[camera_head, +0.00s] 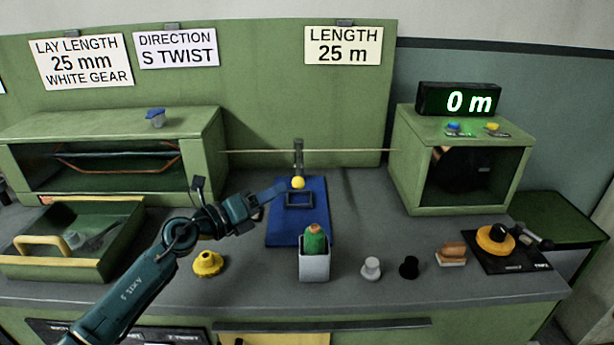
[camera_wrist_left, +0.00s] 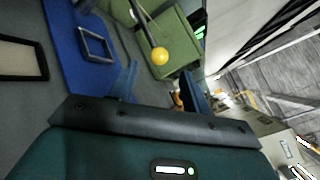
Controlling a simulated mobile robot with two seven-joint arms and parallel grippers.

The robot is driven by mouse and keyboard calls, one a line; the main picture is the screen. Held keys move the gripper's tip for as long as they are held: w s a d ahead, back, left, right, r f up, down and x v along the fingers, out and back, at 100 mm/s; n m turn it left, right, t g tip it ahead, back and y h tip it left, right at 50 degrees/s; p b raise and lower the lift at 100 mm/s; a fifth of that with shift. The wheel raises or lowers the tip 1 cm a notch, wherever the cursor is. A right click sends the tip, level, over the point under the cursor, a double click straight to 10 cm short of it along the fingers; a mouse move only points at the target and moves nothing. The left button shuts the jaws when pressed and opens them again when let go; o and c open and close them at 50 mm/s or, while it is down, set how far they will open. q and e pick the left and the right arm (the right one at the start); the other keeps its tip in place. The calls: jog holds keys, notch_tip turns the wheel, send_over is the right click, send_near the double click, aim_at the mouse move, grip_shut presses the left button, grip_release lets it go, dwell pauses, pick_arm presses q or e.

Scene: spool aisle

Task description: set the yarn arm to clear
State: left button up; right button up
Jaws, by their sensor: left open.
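The yarn arm is a grey metal lever (camera_head: 298,158) with a yellow ball knob (camera_head: 298,183), standing at the back of a blue plate (camera_head: 284,228). A thin yarn runs across at its top. My left gripper (camera_head: 276,191) is open and empty, just left of the yellow knob. In the left wrist view the knob (camera_wrist_left: 160,56) shows ahead of the gap between my fingers (camera_wrist_left: 160,84), apart from them. A square dark frame (camera_head: 299,199) lies on the blue plate below the knob. Any "clear" marking is not readable. My right gripper is not in view.
A green box (camera_head: 212,150) stands at left, another (camera_head: 400,165) at right under a "0 m" display (camera_head: 458,100). A grey cup (camera_head: 314,265) with a green item stands in front of the plate. A yellow gear (camera_head: 207,264) and an open tray (camera_head: 125,235) are at left.

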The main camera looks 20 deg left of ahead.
aim_at(298, 163)
pick_arm(q)
jog(key=x, duration=1)
grip_shut()
